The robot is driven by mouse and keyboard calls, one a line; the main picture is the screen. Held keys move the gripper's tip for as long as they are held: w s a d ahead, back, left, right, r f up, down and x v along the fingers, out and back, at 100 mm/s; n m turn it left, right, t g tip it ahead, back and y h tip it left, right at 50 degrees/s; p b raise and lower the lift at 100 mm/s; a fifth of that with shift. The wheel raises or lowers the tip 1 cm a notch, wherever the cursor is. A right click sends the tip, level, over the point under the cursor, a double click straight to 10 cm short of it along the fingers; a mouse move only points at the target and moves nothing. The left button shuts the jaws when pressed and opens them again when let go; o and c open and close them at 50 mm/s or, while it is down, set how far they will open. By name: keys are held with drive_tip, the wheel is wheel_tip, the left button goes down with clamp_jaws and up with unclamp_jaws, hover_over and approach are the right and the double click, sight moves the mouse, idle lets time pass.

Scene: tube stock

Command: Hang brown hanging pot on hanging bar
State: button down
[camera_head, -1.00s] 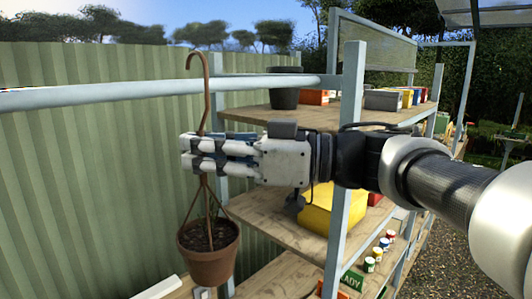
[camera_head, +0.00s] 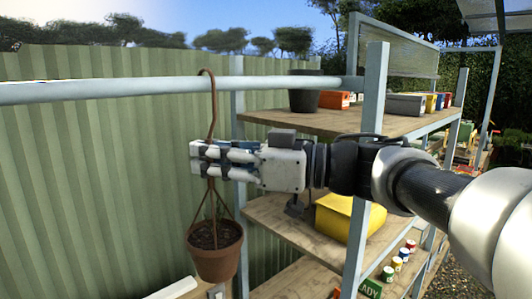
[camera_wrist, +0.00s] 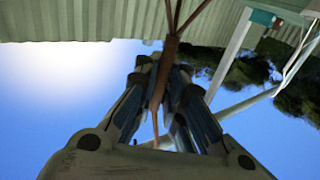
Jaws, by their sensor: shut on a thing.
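The brown hanging pot (camera_head: 216,262) hangs upright below my gripper (camera_head: 200,160) on brown cords that join a long hooked stem. My gripper is shut on this stem, below the hanging bar (camera_head: 110,90). The bar is a pale blue-grey horizontal tube at the upper left. The curved top of the hook (camera_head: 206,71) shows just above the bar, and the stem crosses in front of it. The hook's tip seems hidden behind the bar; I cannot tell whether hook and bar touch. In the wrist view the brown stem (camera_wrist: 158,85) runs between my fingers (camera_wrist: 160,75).
A wooden shelf rack stands on the right, with a blue-grey post (camera_head: 368,150) behind my arm. It holds a dark pot (camera_head: 305,92), a yellow box (camera_head: 345,216) and small cans. A green corrugated fence (camera_head: 90,200) stands behind the bar.

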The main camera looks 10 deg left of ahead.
drive_tip(key=c, duration=1.6)
unclamp_jaws()
